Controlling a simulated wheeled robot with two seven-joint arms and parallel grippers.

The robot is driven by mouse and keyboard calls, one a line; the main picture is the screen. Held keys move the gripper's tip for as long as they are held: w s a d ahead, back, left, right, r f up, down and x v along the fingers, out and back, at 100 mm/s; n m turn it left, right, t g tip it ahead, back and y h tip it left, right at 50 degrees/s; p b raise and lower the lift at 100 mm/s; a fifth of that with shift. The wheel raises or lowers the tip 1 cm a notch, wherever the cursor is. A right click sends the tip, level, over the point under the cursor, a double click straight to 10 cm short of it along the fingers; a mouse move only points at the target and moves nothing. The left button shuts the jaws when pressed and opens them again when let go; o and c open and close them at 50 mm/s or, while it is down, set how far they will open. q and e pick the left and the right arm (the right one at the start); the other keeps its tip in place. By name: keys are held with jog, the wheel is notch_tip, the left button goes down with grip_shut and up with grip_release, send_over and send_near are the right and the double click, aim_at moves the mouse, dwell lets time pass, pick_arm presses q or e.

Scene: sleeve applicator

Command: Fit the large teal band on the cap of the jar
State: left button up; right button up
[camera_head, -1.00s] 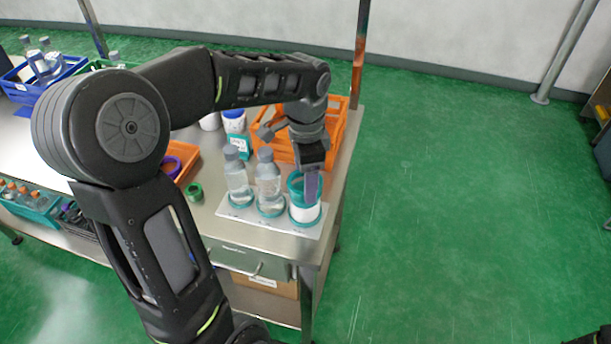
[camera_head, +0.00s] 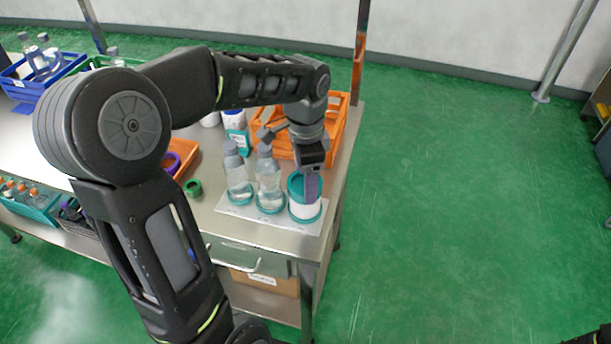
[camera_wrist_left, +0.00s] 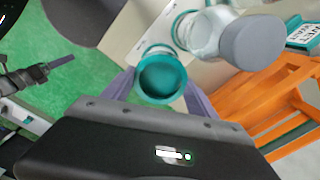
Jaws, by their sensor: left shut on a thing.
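The jar (camera_head: 304,211) has a white body and stands at the right end of a pale plate, with a teal ring round its foot. The large teal band (camera_head: 296,186) is at the jar's top, around the cap; the wrist view shows it as a teal rim (camera_wrist_left: 160,98) round a darker teal disc. I cannot tell how far down it sits. My left gripper (camera_head: 312,188) points down over the jar and is shut on the band, one finger on each side. My right gripper (camera_wrist_left: 62,62) shows at the left of the wrist view, away from the jar; its opening is unclear.
Two clear bottles (camera_head: 238,178) (camera_head: 268,180) with grey caps stand close left of the jar on the plate (camera_head: 245,209). An orange crate (camera_head: 340,125) is behind. A green ring (camera_head: 193,188) lies further left. The table's right edge is close to the jar.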

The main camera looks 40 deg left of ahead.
pick_arm(q)
jog(key=shift+f+b, duration=0.3)
jog(key=shift+f, duration=0.25)
jog(key=o, duration=1.5)
jog(key=shift+r+p, duration=0.3)
jog(key=shift+r, duration=0.05)
jog(key=shift+r+p, duration=4.1)
jog(key=shift+r, duration=1.1)
